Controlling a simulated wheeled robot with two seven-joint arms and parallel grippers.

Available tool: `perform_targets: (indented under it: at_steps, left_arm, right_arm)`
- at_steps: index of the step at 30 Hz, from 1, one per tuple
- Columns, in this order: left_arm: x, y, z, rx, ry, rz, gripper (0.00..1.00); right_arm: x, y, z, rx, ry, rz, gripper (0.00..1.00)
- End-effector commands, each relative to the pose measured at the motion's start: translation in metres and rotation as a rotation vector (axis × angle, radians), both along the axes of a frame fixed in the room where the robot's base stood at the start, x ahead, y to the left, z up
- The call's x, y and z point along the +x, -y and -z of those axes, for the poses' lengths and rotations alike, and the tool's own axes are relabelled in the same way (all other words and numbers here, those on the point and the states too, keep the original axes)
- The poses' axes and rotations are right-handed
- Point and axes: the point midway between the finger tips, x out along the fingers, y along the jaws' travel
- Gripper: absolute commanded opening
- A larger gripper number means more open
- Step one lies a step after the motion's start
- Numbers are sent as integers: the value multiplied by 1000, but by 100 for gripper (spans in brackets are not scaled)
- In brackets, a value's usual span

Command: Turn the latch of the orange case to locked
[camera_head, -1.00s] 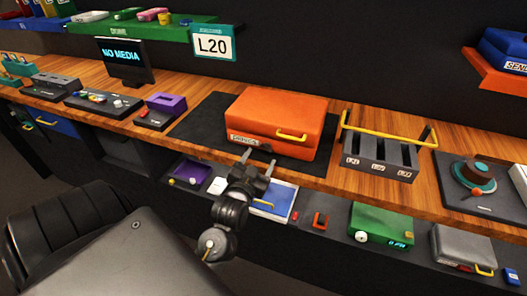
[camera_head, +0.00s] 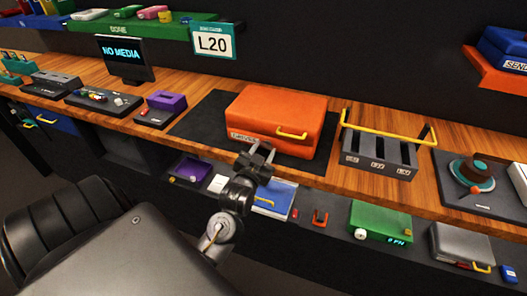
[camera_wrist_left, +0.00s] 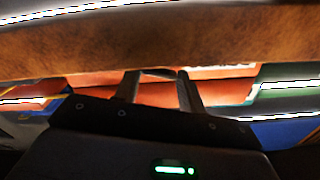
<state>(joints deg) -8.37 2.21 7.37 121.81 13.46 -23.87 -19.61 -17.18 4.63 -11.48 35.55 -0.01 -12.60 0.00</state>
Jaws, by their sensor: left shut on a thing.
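The orange case (camera_head: 275,108) lies closed on a dark mat at the middle of the wooden bench, with a yellow handle (camera_head: 292,134) and a white label (camera_head: 242,137) on its front. My left gripper (camera_head: 261,149) is at the lower front of the case, left of the handle. Its fingers hide the latch in the head view. In the left wrist view the two fingers (camera_wrist_left: 160,80) reach to the orange front, with a small dark part between their tips. They are shut on what appears to be the latch; its turn angle cannot be told. My right gripper is out of view.
A rack with a yellow bar (camera_head: 380,155) stands right of the case. A purple-topped box (camera_head: 161,108) and a "NO MEDIA" screen (camera_head: 124,58) stand left. A lower shelf below holds a blue item (camera_head: 275,200) and a green box (camera_head: 380,221). The dark mat (camera_head: 200,121) has bare room.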

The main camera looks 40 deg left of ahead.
Motion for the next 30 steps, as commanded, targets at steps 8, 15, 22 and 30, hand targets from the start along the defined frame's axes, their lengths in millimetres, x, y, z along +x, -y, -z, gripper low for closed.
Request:
perform_targets:
  at_steps: [8,15,22,30]
  left_arm:
    - [0,0,-4,-171,56,0,17]
    - [0,0,0,-302,105,0,17]
    - [0,0,0,-303,106,0,17]
    - [0,0,0,-301,105,0,62]
  right_arm:
    - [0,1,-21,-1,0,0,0]
    - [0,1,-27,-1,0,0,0]
    - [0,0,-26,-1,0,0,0]
    - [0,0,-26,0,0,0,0]
